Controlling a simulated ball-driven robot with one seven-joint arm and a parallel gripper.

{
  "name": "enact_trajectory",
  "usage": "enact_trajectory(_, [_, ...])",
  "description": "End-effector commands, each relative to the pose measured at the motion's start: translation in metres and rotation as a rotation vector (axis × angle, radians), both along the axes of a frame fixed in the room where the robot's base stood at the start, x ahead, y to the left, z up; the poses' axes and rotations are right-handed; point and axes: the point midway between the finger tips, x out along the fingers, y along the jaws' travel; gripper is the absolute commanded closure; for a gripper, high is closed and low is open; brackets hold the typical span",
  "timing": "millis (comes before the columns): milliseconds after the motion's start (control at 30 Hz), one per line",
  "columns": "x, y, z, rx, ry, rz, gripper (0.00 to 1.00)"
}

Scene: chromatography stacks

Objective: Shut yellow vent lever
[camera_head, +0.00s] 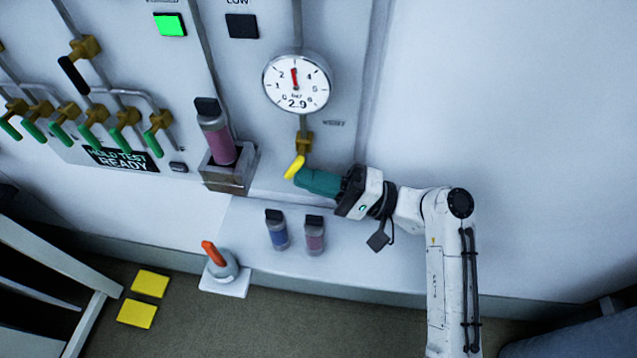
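The yellow vent lever (295,168) hangs from a brass valve (304,142) below the round pressure gauge (297,83), which reads 2.9. The lever points down and to the left. My gripper (302,178) reaches in from the right with its teal fingers, and their tips are at the lever's right side. From this view the fingertips seem to touch or nearly touch the lever. I cannot tell whether the fingers are apart or closed, or whether they hold the lever.
A holder (230,175) with a purple-filled column (216,140) is left of the lever. A blue bottle (277,230) and a purple bottle (314,236) stand on the ledge below. Green-handled valves (92,138) line the left.

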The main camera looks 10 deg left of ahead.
Motion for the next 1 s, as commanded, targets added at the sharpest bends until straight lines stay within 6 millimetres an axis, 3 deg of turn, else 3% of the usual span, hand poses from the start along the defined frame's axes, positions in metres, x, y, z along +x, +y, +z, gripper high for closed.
enact_trajectory(1000, [0.001,0.040,0.001,-0.001,0.000,0.000,1.00])
